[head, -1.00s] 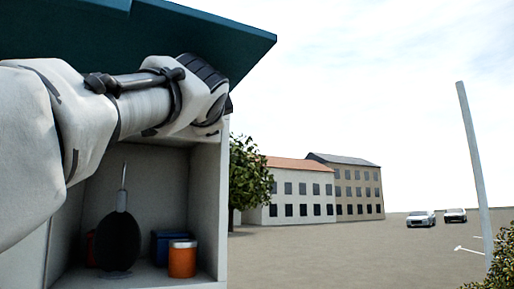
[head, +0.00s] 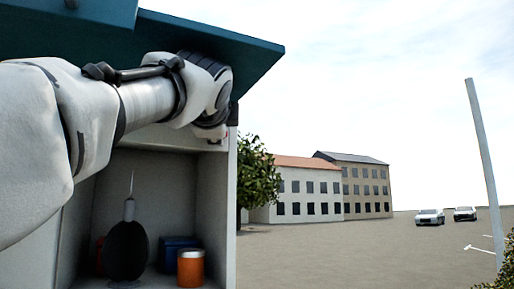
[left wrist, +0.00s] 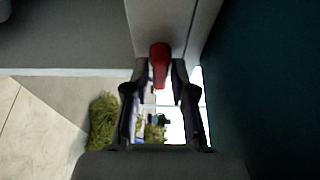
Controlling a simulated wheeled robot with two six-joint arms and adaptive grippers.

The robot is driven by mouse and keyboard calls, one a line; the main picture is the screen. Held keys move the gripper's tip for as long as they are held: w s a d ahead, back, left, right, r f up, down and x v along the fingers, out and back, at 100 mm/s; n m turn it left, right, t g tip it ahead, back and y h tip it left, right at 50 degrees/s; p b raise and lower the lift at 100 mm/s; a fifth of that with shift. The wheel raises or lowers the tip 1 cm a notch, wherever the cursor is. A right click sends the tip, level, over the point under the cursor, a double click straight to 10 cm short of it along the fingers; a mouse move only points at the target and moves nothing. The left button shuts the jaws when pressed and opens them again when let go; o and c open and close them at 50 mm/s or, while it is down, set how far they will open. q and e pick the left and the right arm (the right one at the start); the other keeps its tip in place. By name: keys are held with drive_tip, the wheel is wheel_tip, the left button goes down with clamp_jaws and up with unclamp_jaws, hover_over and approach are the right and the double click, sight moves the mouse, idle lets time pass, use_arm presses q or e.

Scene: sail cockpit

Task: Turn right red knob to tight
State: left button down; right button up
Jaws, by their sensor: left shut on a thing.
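The red knob (left wrist: 159,62) shows in the left wrist view, sticking out from a grey surface at the top middle. My left gripper (left wrist: 160,90) has its two dark fingers on either side of the knob, shut on it. In the head view, my left arm reaches across the top of an open cabinet (head: 231,210), with its wrist under the teal lid (head: 230,40). The gripper's fingers are hidden there behind the wrist. My right gripper is in neither view.
Inside the cabinet are an orange canister (head: 190,268), a blue box (head: 173,250) and a dark round object with a thin upright rod (head: 126,250). The teal lid hangs close above my left arm. Buildings, cars and a pole stand far off at the right.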

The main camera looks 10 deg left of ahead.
use_arm(q)
drive_tip(key=c, duration=1.2)
unclamp_jaws()
drive_tip(key=shift+o, duration=0.2)
drive_tip(key=shift+a, duration=0.15)
